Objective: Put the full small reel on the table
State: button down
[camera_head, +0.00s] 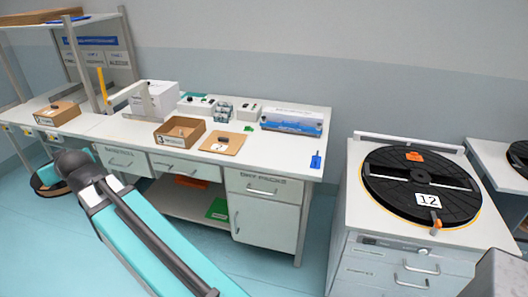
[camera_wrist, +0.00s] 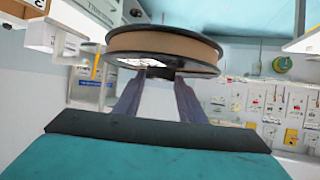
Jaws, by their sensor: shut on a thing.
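A small reel with black flanges and a wide brown band of wound tape (camera_wrist: 165,43) fills the top middle of the wrist view. My gripper (camera_wrist: 160,74) is shut on it, both fingers meeting at the dark part under the reel. In the head view the reel (camera_head: 47,189) shows at the far left, partly hidden behind my arm, in front of the table's left part. The long white table (camera_head: 290,158) runs along the wall; the reel appears apart from it.
On the table stand an open cardboard box (camera_head: 180,133), a brown board (camera_head: 222,143), a blue-white box (camera_head: 292,121) and a white machine (camera_head: 155,100). A cabinet with a large black turntable (camera_head: 385,184) marked 12 stands at right.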

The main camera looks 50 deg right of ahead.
aim_at(283, 153)
jog(key=i, duration=0.9)
